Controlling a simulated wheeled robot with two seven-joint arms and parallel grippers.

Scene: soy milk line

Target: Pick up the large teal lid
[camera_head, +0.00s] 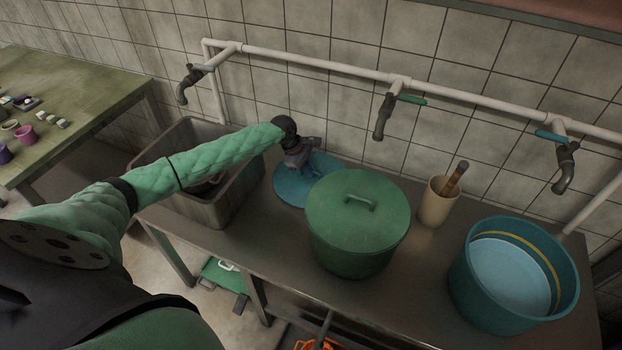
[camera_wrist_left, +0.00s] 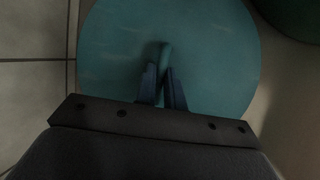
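The large teal lid (camera_head: 290,192) lies behind and to the left of the green lidded pot, on the metal counter by the tiled wall. In the left wrist view the lid (camera_wrist_left: 215,60) is a wide disc with a raised handle (camera_wrist_left: 164,54) in its middle. My left gripper (camera_head: 300,170) points down over the lid. In the left wrist view its two fingers (camera_wrist_left: 160,80) are close together, one on each side of the handle, and look shut on it. The lid looks flat; I cannot tell whether it touches the counter. My right gripper is not in view.
The green pot (camera_head: 358,220) stands close to the lid. A beige cup (camera_head: 436,205) and a teal tub (camera_head: 470,290) stand right. Pipes with taps (camera_head: 385,115) run above. A green table (camera_head: 70,110) is far left.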

